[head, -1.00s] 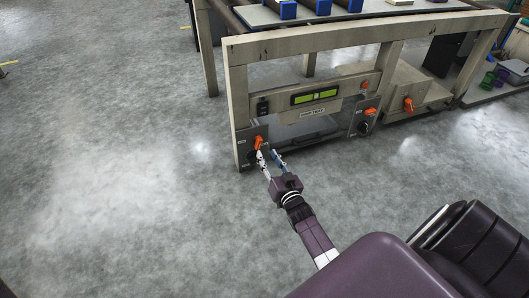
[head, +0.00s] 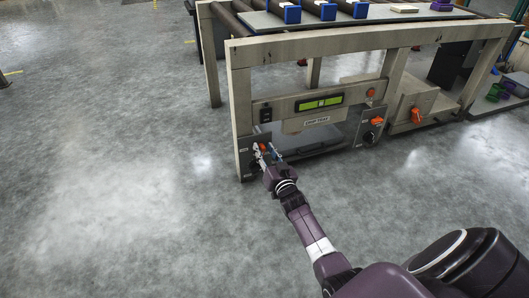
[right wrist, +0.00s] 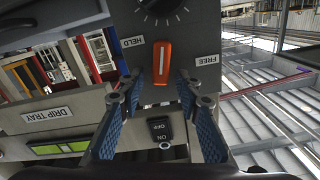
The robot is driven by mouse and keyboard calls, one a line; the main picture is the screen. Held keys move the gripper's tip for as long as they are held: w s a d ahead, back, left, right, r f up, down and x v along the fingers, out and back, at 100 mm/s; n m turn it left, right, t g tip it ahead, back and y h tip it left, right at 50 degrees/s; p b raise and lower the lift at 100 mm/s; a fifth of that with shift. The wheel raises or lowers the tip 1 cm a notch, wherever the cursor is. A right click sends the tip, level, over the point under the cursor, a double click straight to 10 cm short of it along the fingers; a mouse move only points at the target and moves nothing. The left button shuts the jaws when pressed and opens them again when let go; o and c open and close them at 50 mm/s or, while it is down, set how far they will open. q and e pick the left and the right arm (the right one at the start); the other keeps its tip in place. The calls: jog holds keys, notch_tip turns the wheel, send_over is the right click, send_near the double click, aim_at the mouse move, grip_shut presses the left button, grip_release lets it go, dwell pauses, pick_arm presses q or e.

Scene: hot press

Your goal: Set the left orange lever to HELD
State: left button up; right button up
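The left orange lever sits on the grey panel (head: 250,163) at the left post of the press; in the head view my fingers partly cover it. In the right wrist view the lever (right wrist: 162,63) stands nearly upright in the picture, between the HELD label (right wrist: 133,42) and the FREE label (right wrist: 207,60). My right gripper (head: 268,154) is at this panel. In the right wrist view its blue-padded fingers (right wrist: 160,100) are spread, one on each side of the lever, with nothing seen gripped. Contact with the lever cannot be told. My left gripper is not in view.
A black dial (right wrist: 162,8) and an ON/OFF switch (right wrist: 161,130) are near the lever. The drip tray label (head: 316,121) and green display (head: 320,103) are to its right. Another orange lever (head: 377,121) is on the right panel. The floor in front is clear.

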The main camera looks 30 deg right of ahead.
grip_shut()
jog(key=shift+r+n+p, duration=0.2)
jog(key=shift+n+p, duration=0.15)
jog(key=shift+n, duration=1.15)
grip_release()
jog(key=shift+w+a, duration=0.1)
jog(key=shift+f, duration=0.1)
